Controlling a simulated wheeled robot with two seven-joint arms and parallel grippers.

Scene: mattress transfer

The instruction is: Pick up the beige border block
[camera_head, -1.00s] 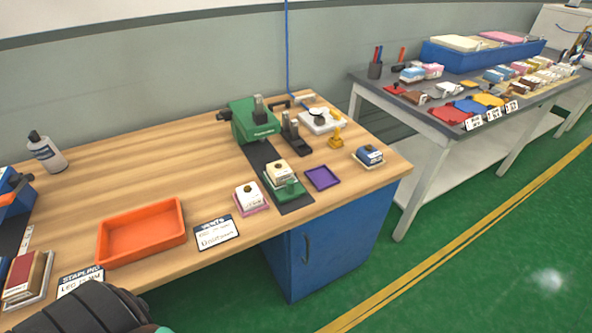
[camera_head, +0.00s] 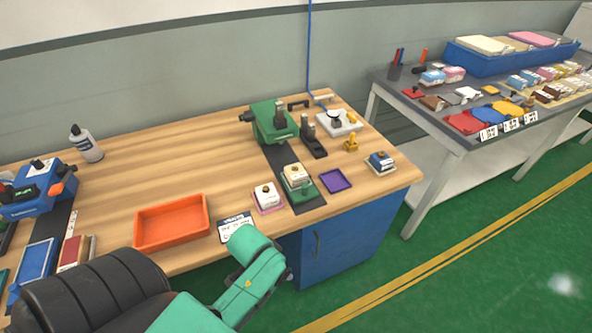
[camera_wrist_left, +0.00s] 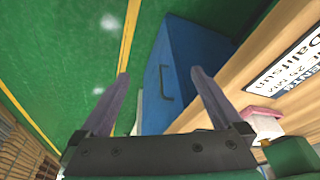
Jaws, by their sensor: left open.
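Several small blocks stand on the wooden table. A cream-topped block (camera_head: 296,177) sits on a green base, and a white block (camera_head: 265,196) with a pink border is left of it. A blue-topped block (camera_head: 380,163) with a pale lower part stands near the right end. I cannot tell for sure which is the beige border block. My left gripper (camera_wrist_left: 163,88) is open and empty in the left wrist view, off the table's front edge. The pink-bordered block (camera_wrist_left: 262,124) shows right of it there. My left arm shows in the head view; its fingers are hidden. My right gripper is not in view.
An orange tray (camera_head: 172,222), a purple tray (camera_head: 336,181) and a green machine (camera_head: 270,122) are on the table. A blue cabinet (camera_head: 343,235) is under its right end. A grey table (camera_head: 462,138) with many parts stands at right. The green floor between is clear.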

